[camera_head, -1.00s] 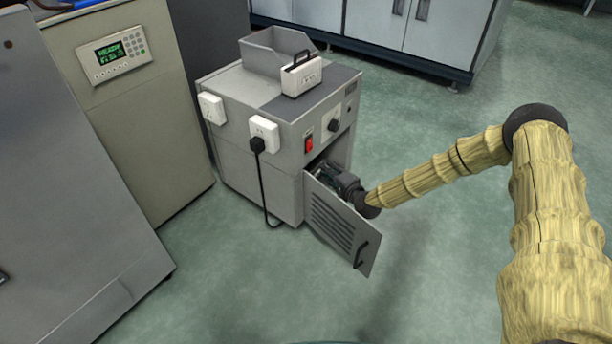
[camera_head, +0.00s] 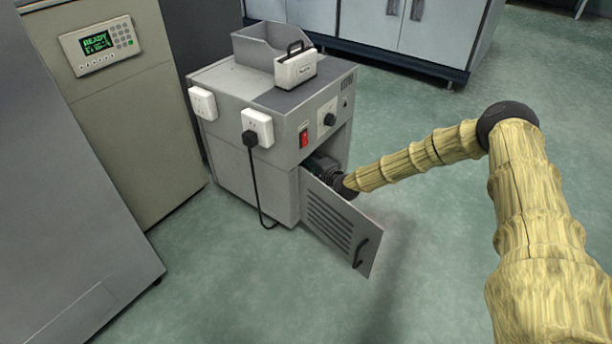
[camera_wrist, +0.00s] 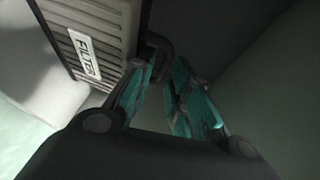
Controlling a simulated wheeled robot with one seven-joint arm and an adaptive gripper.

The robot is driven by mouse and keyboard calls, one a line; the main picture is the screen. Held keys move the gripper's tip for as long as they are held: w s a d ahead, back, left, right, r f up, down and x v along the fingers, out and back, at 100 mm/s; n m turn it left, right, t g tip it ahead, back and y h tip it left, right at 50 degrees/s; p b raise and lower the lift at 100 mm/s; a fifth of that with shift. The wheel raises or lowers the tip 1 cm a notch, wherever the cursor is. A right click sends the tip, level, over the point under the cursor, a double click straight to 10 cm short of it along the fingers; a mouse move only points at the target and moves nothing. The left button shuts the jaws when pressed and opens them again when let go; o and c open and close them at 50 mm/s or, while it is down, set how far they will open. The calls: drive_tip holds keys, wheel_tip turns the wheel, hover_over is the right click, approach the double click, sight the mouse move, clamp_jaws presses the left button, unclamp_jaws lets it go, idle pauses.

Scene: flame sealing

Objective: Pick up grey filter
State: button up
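The grey filter (camera_wrist: 95,45) is a ribbed grey box with a white "FILTER" label, at the upper left of the wrist view. Its dark handle (camera_wrist: 160,50) sticks out toward my fingertips. My gripper (camera_wrist: 164,72) has its teal-padded fingers apart, with the handle close to the tips; I cannot tell whether they touch it. In the head view my gripper (camera_head: 325,168) is inside the open compartment of the grey machine (camera_head: 235,165), mostly hidden by the door. The filter inside cannot be seen there.
The vented door (camera_head: 340,225) stands open below my arm. A white box with a black handle (camera_head: 295,69) sits on the machine beside a grey hopper (camera_head: 262,50). A beige unit with a display (camera_head: 110,110) stands at left. The floor at right is clear.

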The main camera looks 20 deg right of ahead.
drive_tip(key=shift+w, duration=0.1)
clamp_jaws()
drive_tip(key=shift+r, duration=0.15)
